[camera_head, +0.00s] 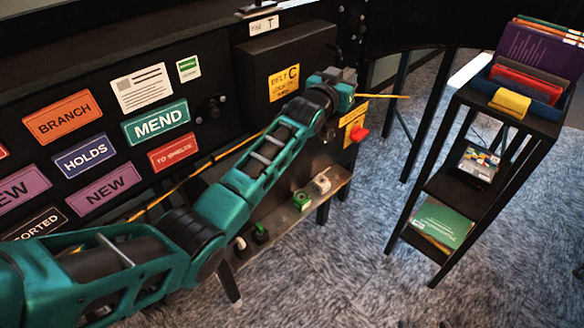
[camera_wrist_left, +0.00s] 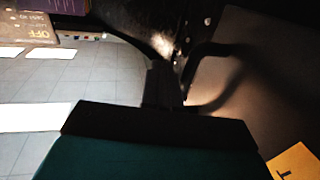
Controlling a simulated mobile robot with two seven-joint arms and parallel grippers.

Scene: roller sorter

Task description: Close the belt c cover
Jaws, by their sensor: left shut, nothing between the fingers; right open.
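The belt c cover (camera_head: 258,62) is a black box-like panel with a yellow "BELT C" label (camera_head: 284,82), on the dark machine front in the head view. In the left wrist view its dark face (camera_wrist_left: 270,75) fills the right side, with a curved black handle (camera_wrist_left: 212,82) and a corner of yellow label. My left gripper (camera_head: 338,72) is at the cover's right edge. In the wrist view its dark fingers (camera_wrist_left: 165,85) are shut and empty, close beside the handle; I cannot tell whether they touch. I cannot tell whether the cover is fully closed. My right gripper is not in view.
A red knob (camera_head: 360,133) on a yellow plate sits below right of the cover. A low shelf (camera_head: 290,215) with small items runs under the machine. A black rack (camera_head: 462,190) with books stands at right. Carpeted floor is clear between them.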

